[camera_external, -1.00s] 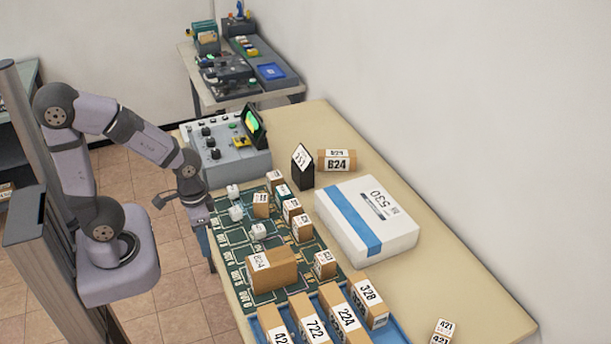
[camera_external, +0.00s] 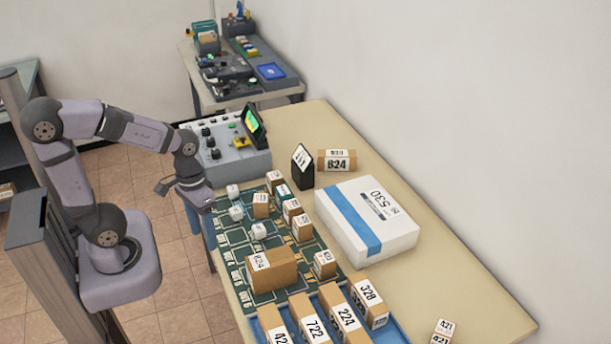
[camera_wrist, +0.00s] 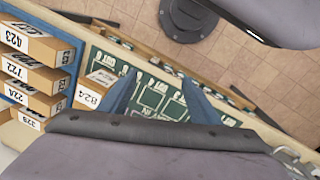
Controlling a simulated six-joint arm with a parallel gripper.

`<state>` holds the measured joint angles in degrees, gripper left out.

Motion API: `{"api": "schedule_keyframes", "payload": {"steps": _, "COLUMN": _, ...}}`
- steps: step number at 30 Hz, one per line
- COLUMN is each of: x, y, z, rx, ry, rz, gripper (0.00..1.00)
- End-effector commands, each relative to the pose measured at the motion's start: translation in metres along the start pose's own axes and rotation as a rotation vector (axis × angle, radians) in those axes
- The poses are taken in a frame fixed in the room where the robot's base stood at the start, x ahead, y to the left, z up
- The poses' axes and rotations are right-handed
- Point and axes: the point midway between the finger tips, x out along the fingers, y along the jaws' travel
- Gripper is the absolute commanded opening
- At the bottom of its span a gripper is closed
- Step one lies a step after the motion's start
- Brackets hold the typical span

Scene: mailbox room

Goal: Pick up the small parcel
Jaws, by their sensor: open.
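Several small brown parcels with white labels stand on the green board (camera_external: 235,262); one is at its upper middle (camera_external: 261,206), another at its right edge (camera_external: 325,264). Which one the task means I cannot tell. A larger brown box (camera_external: 272,270) labelled 824 is on the board's lower part. My gripper (camera_external: 203,225) is at the table's left edge, beside the board's upper left corner. In the wrist view my gripper (camera_wrist: 160,95) shows two blue fingers spread apart with nothing between them. The board (camera_wrist: 150,98) lies beyond them.
A blue tray (camera_external: 393,328) with several long boxes is at the near end. A large white box with a blue stripe (camera_external: 340,215) fills the middle right. A control console (camera_external: 230,165) stands at the back left. Several white cubes (camera_external: 236,213) sit on the board's left side.

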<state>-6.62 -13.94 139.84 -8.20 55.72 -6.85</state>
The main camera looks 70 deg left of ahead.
Motion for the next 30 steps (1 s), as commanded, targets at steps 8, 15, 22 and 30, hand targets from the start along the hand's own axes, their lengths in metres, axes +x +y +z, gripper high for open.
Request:
{"api": "schedule_keyframes", "payload": {"steps": 8, "x": 0.033, "y": 0.003, "z": -0.038, "rx": -0.745, "ry": -0.077, "rz": 0.314, "gripper": 0.57}}
{"api": "schedule_keyframes", "payload": {"steps": 15, "x": 0.022, "y": -0.026, "z": -0.116, "rx": -1.505, "ry": -0.2, "rz": 0.776, "gripper": 0.57}}
{"api": "schedule_keyframes", "payload": {"steps": 22, "x": -0.011, "y": -0.081, "z": -0.166, "rx": -1.898, "ry": -0.314, "rz": 1.163, "gripper": 0.57}}
{"api": "schedule_keyframes", "payload": {"steps": 30, "x": -0.006, "y": -0.119, "z": -0.184, "rx": -2.044, "ry": -0.394, "rz": 1.37, "gripper": 0.57}}
